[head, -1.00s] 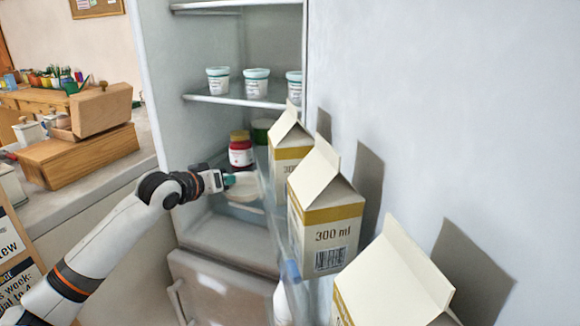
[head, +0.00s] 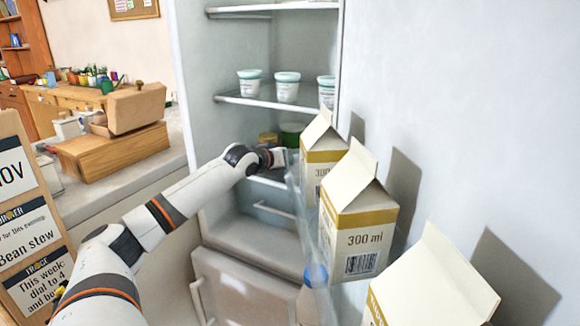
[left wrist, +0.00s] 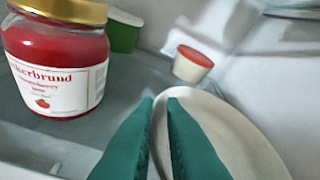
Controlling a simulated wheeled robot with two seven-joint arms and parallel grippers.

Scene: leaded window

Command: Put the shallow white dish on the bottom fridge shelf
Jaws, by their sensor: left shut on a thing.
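The shallow white dish (left wrist: 232,125) shows in the left wrist view, at the right, with its near rim at my left gripper's fingertips. My left gripper (left wrist: 160,98) is shut on the dish, its green fingers close together. In the head view my left gripper (head: 277,157) reaches into the fridge at the level of the bottom shelf (head: 272,181). The dish cannot be made out there, behind the gripper and the door rack. Whether the dish touches the shelf is not clear. My right gripper is not in view.
A red jam jar (left wrist: 62,62) stands left of the fingers, a green container (left wrist: 122,32) behind it. A small red-lidded pot (left wrist: 192,64) stands beyond the dish. Several white tubs (head: 287,87) stand on the shelf above. Milk cartons (head: 357,218) fill the door rack, close right of my arm.

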